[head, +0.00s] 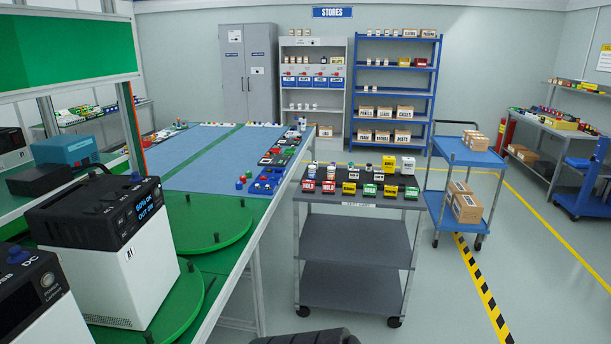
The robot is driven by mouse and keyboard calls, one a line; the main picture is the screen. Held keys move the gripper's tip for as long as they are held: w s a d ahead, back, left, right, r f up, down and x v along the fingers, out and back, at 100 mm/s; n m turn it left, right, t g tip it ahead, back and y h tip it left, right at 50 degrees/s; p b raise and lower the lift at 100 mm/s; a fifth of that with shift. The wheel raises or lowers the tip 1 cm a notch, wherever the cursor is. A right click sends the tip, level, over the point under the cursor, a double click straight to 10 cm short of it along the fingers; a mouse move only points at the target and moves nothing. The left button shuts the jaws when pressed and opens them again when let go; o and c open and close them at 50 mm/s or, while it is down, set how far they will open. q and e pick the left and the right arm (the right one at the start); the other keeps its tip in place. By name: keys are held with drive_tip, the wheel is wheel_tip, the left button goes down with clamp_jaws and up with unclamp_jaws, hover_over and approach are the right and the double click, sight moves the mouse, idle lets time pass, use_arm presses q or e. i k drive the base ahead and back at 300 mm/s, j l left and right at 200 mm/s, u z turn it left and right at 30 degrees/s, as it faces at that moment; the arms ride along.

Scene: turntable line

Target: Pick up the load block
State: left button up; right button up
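No single thing is clearly marked as the load block. Small coloured blocks stand in a row along the front of the grey cart's top (340,202). From left they include a red block (308,186), another red block (328,187), a yellow block (349,188) and a green block (370,190). Neither of my grippers shows clearly in the head view. A dark rounded shape at the bottom edge is cut off, and I cannot tell what it is.
On the left, a white instrument with a black display (100,260) stands by a green turntable (205,224). A long bench with a blue mat (190,155) runs backward. A blue cart with cartons (478,156) stands to the right.

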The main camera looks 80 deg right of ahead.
sight(354, 174)
drive_tip(key=z, duration=3.1)
drive_tip(key=i+j+z, duration=0.1)
drive_tip(key=i, duration=0.35)
drive_tip(key=i+j+z, duration=0.1)
drive_tip(key=i+j, duration=0.15)
drive_tip(key=i, duration=0.15)
drive_tip(key=i+j+z, duration=0.1)
drive_tip(key=i+j, duration=0.15)
drive_tip(key=i, duration=0.2)
